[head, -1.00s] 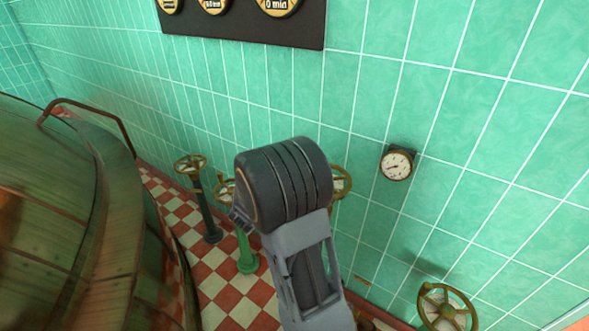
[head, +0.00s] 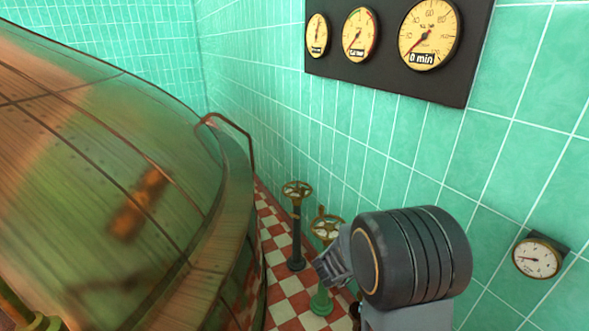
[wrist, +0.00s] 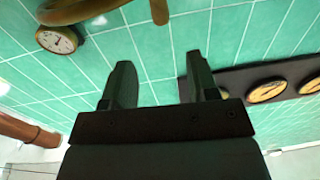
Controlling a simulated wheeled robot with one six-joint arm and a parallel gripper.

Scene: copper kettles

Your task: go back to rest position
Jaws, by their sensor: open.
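My gripper (wrist: 157,75) shows in the wrist view with its two dark fingers spread apart and nothing between them. Behind the fingers is the green tiled wall. In the head view a thick dark grey joint of my arm stands in front of the wall at the lower right; the gripper's fingers cannot be made out there. Part of a curved brass piece (wrist: 85,10) crosses the top of the wrist view, beyond the fingertips.
A large copper kettle (head: 110,170) fills the left. Two valve handwheels on posts, one dark (head: 297,225) and one green (head: 322,295), stand on the checkered floor (head: 278,285). A dark gauge panel (head: 465,75) and a small round gauge (head: 536,258) are on the wall.

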